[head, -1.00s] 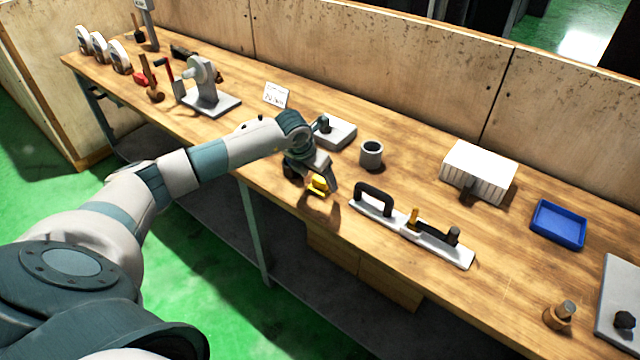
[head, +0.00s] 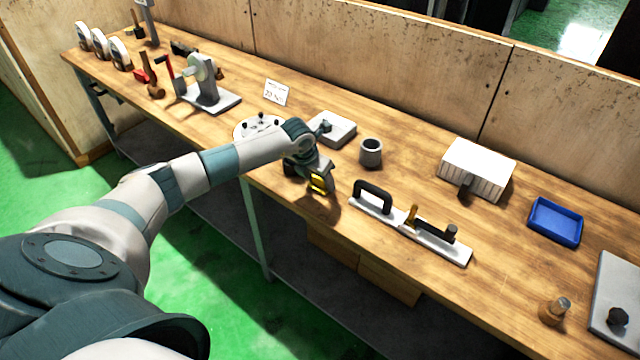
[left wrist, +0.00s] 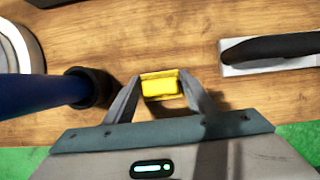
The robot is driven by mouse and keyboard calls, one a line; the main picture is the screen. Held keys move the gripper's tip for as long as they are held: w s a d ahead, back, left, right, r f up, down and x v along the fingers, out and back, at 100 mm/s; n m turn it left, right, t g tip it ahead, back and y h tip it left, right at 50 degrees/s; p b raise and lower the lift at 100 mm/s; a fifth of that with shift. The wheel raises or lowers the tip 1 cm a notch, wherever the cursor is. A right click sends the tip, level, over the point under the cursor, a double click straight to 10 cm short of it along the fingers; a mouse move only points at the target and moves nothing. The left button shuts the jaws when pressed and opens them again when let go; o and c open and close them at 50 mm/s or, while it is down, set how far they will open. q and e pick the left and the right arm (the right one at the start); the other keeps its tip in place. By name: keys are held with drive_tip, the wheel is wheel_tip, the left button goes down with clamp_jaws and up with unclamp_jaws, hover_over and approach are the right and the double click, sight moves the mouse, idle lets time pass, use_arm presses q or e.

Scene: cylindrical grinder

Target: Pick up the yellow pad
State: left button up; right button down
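The yellow pad (head: 319,182) is near the front edge of the wooden bench, at the fingertips of my left gripper (head: 321,186). In the left wrist view the pad (left wrist: 160,86) fills the space between the two fingertips of the left gripper (left wrist: 160,80). Both fingers appear to touch its sides, so the gripper looks shut on it. I cannot tell whether the pad's underside touches the bench. My right gripper is not in view.
Right of the gripper lies a long grey plate with a black handle (head: 372,193). A grey cup (head: 370,152) and a grey block (head: 334,128) stand behind. A white round disc (head: 245,127) is left, partly behind my arm. A dark-blue post (left wrist: 35,93) shows left in the wrist view.

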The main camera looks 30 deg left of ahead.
use_arm(q)
drive_tip(key=shift+c, duration=0.9)
drive_tip(key=shift+r, duration=0.1)
drive_tip(key=shift+r+b, duration=0.55)
wheel_tip(320, 180, up, 2)
drive_tip(key=shift+r+b, duration=0.2)
drive_tip(key=shift+b, duration=0.6)
drive_tip(key=d+r+b, duration=0.1)
drive_tip(key=d+r, duration=0.1)
drive_tip(key=d, duration=0.2)
drive_tip(key=w+d+r+b, duration=0.1)
drive_tip(key=d+r+b, duration=0.1)
drive_tip(key=d+r, duration=0.1)
drive_tip(key=d+r+b, duration=0.1)
drive_tip(key=d+r, duration=0.1)
drive_tip(key=d, duration=0.2)
drive_tip(key=shift+w+d+r+b, duration=0.15)
drive_tip(key=shift+w+d+b, duration=0.15)
drive_tip(key=shift+w, duration=0.1)
